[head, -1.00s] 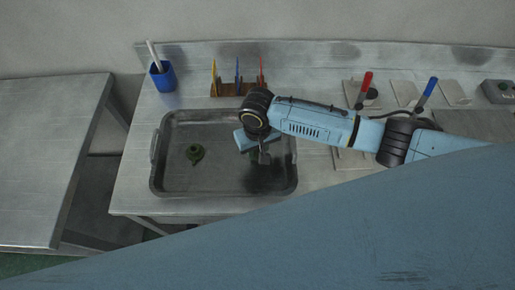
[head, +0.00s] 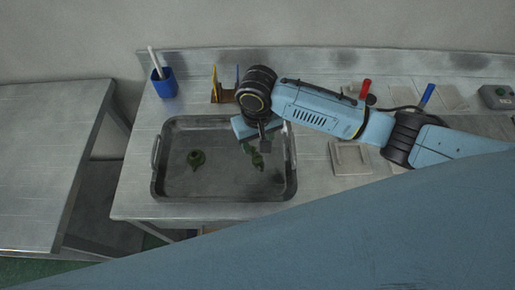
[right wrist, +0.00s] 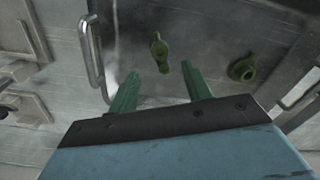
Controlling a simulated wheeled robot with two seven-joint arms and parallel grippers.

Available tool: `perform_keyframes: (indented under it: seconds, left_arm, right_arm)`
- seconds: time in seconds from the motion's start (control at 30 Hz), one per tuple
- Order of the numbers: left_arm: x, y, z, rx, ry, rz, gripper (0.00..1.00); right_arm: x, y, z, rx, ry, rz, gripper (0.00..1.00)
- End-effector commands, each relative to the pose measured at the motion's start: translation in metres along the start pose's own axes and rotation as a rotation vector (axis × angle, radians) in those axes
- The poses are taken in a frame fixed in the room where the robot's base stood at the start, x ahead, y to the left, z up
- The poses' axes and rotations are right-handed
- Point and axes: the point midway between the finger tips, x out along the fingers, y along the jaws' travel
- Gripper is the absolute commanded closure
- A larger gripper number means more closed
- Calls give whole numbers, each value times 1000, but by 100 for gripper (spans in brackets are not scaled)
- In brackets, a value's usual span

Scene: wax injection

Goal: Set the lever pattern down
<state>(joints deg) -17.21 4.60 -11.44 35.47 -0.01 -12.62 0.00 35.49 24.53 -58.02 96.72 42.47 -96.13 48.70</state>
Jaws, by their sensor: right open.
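The green lever pattern (head: 257,161) lies in the right part of the metal tray (head: 215,195), just below my right gripper (head: 266,149) in the head view. In the right wrist view the lever pattern (right wrist: 159,52) lies beyond and between the fingertips. The green fingers of my right gripper (right wrist: 161,72) are spread, with nothing between them, and look clear of the pattern. A second green pattern (head: 196,158), ring-shaped with a short stub, lies in the left part of the tray; it also shows in the right wrist view (right wrist: 243,68). My left gripper is out of view.
A blue cup (head: 164,85) and a small rack (head: 222,95) with coloured tools stand behind the tray. Right of it are flat plates (head: 350,158), a red-handled tool (head: 365,88) and a blue-handled one (head: 427,94). Another table (head: 45,160) is at left. The tray's middle is clear.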

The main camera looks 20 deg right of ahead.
Motion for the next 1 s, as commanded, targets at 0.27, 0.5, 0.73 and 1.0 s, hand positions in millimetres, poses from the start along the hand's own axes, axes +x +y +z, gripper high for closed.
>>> perform_keyframes:
  seconds: [0.27,0.5,0.73,1.0]
  left_arm:
    - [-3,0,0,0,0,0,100]
    - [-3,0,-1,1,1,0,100]
    - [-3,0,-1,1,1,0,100]
    - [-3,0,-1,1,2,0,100]
  right_arm:
    - [-37,0,0,0,0,0,51]
    - [-40,0,0,0,0,1,51]
    - [-40,0,0,0,0,1,51]
    - [-40,0,0,0,0,1,51]
